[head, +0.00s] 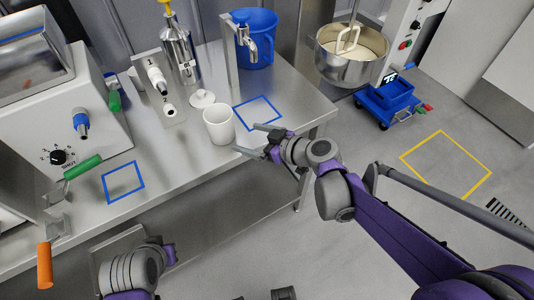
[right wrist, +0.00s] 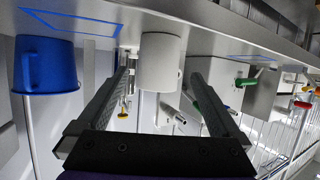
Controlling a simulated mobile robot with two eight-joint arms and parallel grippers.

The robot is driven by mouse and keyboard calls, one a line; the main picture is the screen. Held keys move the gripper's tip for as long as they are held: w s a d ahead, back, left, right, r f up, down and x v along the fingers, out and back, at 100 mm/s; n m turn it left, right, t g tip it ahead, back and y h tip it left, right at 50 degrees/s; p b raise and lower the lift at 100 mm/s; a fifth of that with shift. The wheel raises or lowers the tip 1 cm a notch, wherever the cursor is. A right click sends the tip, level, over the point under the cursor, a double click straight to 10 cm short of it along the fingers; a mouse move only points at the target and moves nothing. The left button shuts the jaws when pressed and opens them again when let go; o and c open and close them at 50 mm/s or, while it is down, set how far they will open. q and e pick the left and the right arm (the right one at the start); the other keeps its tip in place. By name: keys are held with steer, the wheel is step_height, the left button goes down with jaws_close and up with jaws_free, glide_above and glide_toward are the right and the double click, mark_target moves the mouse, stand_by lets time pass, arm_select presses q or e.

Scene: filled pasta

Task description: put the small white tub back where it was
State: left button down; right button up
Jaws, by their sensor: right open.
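The small white tub (head: 219,126) stands upright on the steel table, left of the right blue outline (head: 257,113) and apart from it. My right gripper (head: 248,139) is open, its fingers pointing left at the tub, close to its right side. In the right wrist view, which is turned over, the tub (right wrist: 160,64) shows in the gap between the open fingers of the right gripper (right wrist: 160,75), with nothing clamped. Part of my left arm shows at the bottom left of the head view; its fingers do not show.
A white knobbed lid (head: 202,98) and a steel fixture (head: 158,92) stand behind the tub. A blue jug (head: 257,45) stands at the back. Another blue outline (head: 123,182) lies empty at left, beside the machine (head: 60,125). The right blue outline is empty. The table edge is near my right gripper.

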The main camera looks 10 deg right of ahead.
steer(key=s+d+f+m+g+h, duration=0.1)
steer(key=s+d+f+m+h, duration=0.1)
steer(key=s, duration=0.5)
steer(key=s+d+f+m+g+h, duration=0.2)
steer(key=s+d+f+m+h, duration=0.1)
steer(key=s, duration=0.4)
steer(key=s+d+f+m+g+h, duration=0.2)
steer(key=s+d+f+m+h, duration=0.1)
steer(key=s, duration=0.4)
steer(key=shift+s+d+h, duration=0.35)
steer(key=shift+d+h, duration=0.15)
steer(key=shift+d, duration=0.55)
steer(key=shift+w+r+p, duration=0.25)
steer(key=shift+r+p, duration=0.25)
steer(key=shift+w+r+p, duration=0.2)
steer(key=shift+r+p, duration=0.25)
steer(key=shift+r, duration=0.05)
steer(key=shift+s, duration=0.15)
